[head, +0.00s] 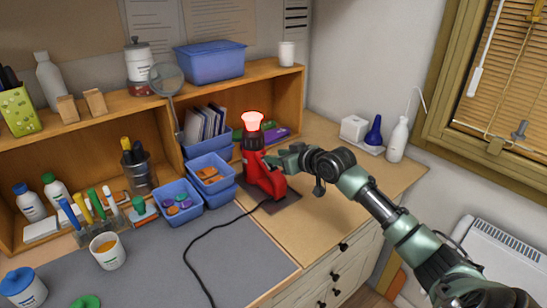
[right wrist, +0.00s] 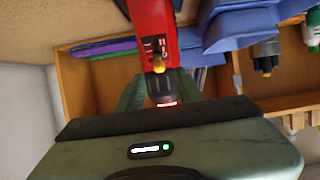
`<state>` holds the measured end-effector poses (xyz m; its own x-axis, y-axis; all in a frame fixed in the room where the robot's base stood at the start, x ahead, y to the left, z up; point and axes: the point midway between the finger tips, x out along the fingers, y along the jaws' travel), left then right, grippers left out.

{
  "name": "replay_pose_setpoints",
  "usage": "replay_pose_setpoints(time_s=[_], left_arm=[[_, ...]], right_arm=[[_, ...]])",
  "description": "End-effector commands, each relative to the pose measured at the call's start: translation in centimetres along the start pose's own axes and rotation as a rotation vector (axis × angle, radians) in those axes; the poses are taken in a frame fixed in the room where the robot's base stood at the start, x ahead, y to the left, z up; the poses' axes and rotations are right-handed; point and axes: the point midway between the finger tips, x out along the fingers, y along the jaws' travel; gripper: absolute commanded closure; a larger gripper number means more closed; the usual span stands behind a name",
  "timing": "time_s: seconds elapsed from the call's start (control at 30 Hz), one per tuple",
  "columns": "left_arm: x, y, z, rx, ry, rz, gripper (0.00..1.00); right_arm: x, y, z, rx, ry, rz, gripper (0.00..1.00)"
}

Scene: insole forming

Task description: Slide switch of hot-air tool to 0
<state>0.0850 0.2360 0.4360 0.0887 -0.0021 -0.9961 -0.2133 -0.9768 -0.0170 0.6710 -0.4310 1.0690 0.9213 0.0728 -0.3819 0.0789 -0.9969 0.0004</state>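The hot-air tool (head: 254,169) is red with a black collar and stands upright on the worktop, its nozzle (head: 252,121) glowing orange-red. In the right wrist view the tool (right wrist: 152,22) appears upside down. Its yellow switch (right wrist: 158,67) sits beside a dark marked panel (right wrist: 154,47); the markings are too small to read. My right gripper (head: 275,160) is at the right side of the tool's body. Its green fingers show apart on either side of the dark collar in the right wrist view; their tips are partly hidden. My left gripper is out of view.
Blue bins (head: 181,199) stand left of the tool, with a wooden shelf (head: 270,82) behind. A black cable (head: 197,240) crosses the grey mat (head: 235,268).

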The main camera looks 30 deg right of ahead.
Motion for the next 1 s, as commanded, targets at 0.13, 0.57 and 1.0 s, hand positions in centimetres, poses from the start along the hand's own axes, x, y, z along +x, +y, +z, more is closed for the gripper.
replay_pose_setpoints(time_s=[0.13, 0.57, 1.0], left_arm=[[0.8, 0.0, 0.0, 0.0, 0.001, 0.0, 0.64], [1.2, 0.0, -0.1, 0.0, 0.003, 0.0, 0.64], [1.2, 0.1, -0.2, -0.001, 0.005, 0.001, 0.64]], right_arm=[[-2.5, 0.0, 0.2, -0.005, -0.001, 0.001, 0.64], [-5.0, 0.0, 0.0, 0.001, 0.0, 0.0, 0.64], [-4.9, 0.0, 0.0, 0.001, 0.0, 0.0, 0.64]])
